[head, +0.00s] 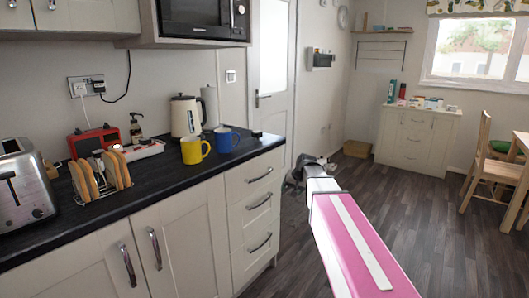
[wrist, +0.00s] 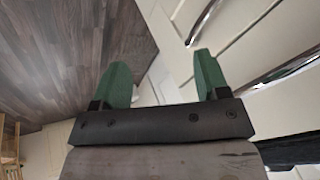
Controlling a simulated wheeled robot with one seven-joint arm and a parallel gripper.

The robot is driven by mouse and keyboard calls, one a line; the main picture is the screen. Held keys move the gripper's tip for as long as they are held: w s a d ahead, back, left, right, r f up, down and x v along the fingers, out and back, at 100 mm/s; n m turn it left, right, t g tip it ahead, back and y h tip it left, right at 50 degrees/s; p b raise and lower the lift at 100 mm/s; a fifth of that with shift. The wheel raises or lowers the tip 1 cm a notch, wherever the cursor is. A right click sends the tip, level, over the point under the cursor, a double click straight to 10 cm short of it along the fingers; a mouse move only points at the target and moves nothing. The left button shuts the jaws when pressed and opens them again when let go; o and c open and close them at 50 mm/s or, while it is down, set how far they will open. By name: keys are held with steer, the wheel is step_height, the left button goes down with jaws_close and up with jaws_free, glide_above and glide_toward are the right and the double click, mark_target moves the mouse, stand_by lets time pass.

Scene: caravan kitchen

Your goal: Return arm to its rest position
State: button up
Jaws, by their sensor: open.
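My arm (head: 355,245) is pink and white and reaches forward from the lower right of the head view, beside the counter's end. My gripper shows in the wrist view (wrist: 162,85) with its two green fingers apart and nothing between them. In the head view its end is small and partly hidden behind my arm, near the drawer unit (head: 258,215), so its fingers cannot be made out there. In the wrist view, drawer fronts with bar handles (wrist: 285,70) lie to the right of the fingers, and the floor is to the left.
The dark worktop (head: 150,180) holds a toaster (head: 20,185), toast rack (head: 100,178), kettle (head: 186,117), yellow mug (head: 195,151) and blue mug (head: 221,140). A chest of drawers (head: 417,140) stands at the back. A wooden chair (head: 485,165) is at right. Open floor (head: 430,225) lies between.

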steer(key=s+d+f+g+h, duration=0.1)
steer(key=s+d+f+g, duration=0.1)
steer(key=s+f, duration=0.6)
steer(key=s+d+f+g+h, duration=0.2)
steer(key=s+d+f, duration=0.3)
steer(key=s, duration=1.2)
step_height(320, 180, down, 4)
steer(key=shift+f+n, duration=0.25)
steer(key=shift+n, duration=0.15)
steer(key=shift+s, duration=0.1)
